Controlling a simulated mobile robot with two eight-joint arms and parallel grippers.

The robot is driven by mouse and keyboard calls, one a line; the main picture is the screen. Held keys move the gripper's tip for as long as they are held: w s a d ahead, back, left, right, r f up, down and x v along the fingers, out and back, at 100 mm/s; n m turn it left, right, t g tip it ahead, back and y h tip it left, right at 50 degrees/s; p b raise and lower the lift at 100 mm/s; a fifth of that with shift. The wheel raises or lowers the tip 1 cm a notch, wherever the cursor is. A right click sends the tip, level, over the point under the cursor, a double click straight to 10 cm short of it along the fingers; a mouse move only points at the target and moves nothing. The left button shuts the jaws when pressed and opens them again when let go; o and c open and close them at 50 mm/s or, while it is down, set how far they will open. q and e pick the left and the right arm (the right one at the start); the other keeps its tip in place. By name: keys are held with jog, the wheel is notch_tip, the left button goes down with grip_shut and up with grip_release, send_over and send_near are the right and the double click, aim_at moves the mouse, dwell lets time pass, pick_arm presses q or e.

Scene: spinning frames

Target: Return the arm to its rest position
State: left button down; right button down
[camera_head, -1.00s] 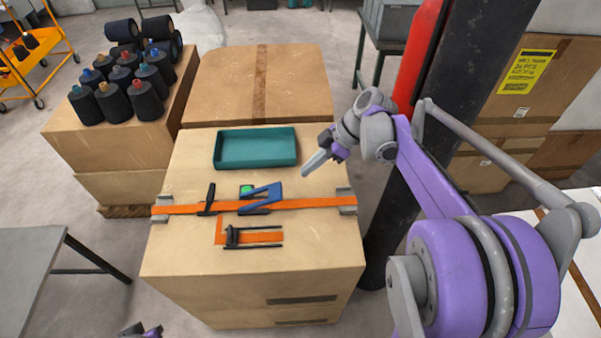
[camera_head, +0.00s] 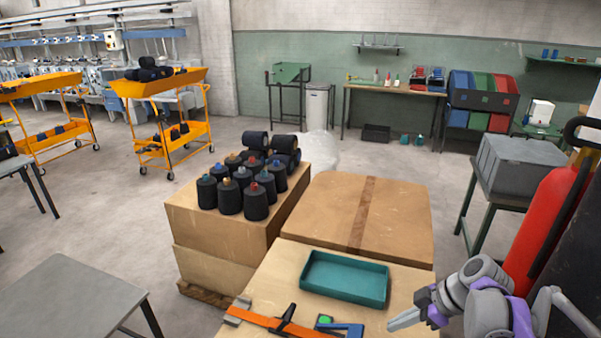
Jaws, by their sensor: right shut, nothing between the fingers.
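My right gripper (camera_head: 407,318) shows at the lower right, shut and empty, beyond the right side of the teal tray (camera_head: 345,277). It is apart from the tray and above the right part of the near cardboard box top (camera_head: 275,267). My right arm is purple and grey, and its lower part is cut off by the bottom edge. My left gripper does not show.
An orange strap (camera_head: 262,320), a black clamp (camera_head: 287,315) and a blue piece (camera_head: 345,330) lie on the near box. Black thread cones (camera_head: 230,197) stand on a box to the left. A red extinguisher (camera_head: 540,225) stands close right. Open floor (camera_head: 130,230) lies left.

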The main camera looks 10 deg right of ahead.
jog(key=s+a+f+m+t+h, duration=0.1)
jog(key=s+a+f+m+h, duration=0.1)
jog(key=s+m, duration=0.4)
jog(key=s+a+f+m+t+h+p, duration=0.1)
jog(key=s+a+f+m+h, duration=0.2)
jog(key=s+a+m, duration=0.3)
jog(key=s+a+h, duration=0.1)
jog(key=s, duration=0.2)
jog(key=shift+s+a+f, duration=0.15)
jog(key=shift+s+a, duration=0.15)
jog(key=shift+s, duration=0.1)
